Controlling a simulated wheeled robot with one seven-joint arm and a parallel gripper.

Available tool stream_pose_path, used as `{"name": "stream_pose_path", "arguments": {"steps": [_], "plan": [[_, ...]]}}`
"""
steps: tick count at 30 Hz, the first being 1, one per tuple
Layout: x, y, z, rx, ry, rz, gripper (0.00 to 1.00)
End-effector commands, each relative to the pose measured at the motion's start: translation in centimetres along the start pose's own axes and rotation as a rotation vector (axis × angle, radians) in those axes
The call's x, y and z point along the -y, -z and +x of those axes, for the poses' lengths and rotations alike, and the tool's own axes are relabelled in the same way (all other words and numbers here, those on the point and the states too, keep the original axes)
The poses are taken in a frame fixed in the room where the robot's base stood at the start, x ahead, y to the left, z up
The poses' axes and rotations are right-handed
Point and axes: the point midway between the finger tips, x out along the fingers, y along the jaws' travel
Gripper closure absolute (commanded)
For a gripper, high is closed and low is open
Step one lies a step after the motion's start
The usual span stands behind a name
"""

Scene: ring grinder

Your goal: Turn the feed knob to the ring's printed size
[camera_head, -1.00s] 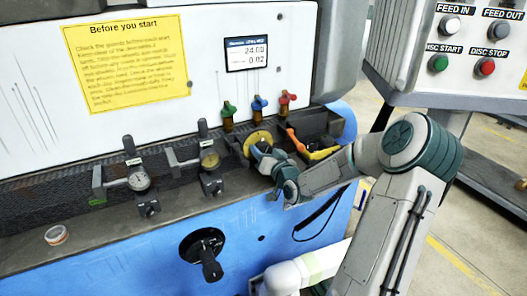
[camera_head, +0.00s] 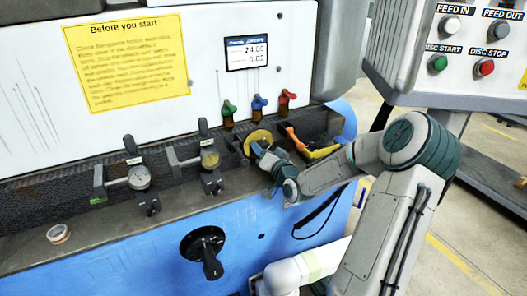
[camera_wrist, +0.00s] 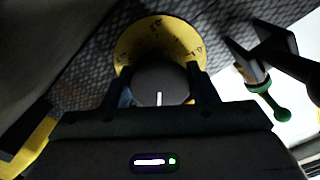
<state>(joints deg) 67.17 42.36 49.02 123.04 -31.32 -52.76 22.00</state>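The feed knob (camera_wrist: 160,80) is a dark round knob with a white pointer line, in front of a yellow dial plate (camera_wrist: 160,40) with small printed marks. In the head view the yellow dial (camera_head: 258,136) sits on the machine's ledge, and the knob is hidden by my gripper (camera_head: 262,152). In the wrist view my gripper (camera_wrist: 160,88) has one finger on each side of the knob, closed against it. The white line lies between the fingers. A small ring (camera_head: 58,233) lies on the ledge at far left; its print is too small to read.
A black rotary switch (camera_head: 207,250) is below.

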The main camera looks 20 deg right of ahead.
Motion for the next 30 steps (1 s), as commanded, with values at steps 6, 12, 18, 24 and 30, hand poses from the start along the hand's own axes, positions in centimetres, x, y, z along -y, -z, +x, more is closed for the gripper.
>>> {"name": "stream_pose_path", "arguments": {"steps": [6, 12, 18, 24, 30], "plan": [[0.0, 0.0, 0.0, 0.000, 0.000, -0.001, 0.26], [0.0, 0.0, -0.3, 0.000, -0.001, -0.001, 0.26], [-0.1, 0.0, -3.0, 0.001, -0.003, -0.003, 0.26], [-0.1, 0.0, -7.7, 0.001, -0.004, -0.004, 0.26], [-0.1, 0.0, -11.6, 0.000, -0.004, -0.002, 0.26]]}}
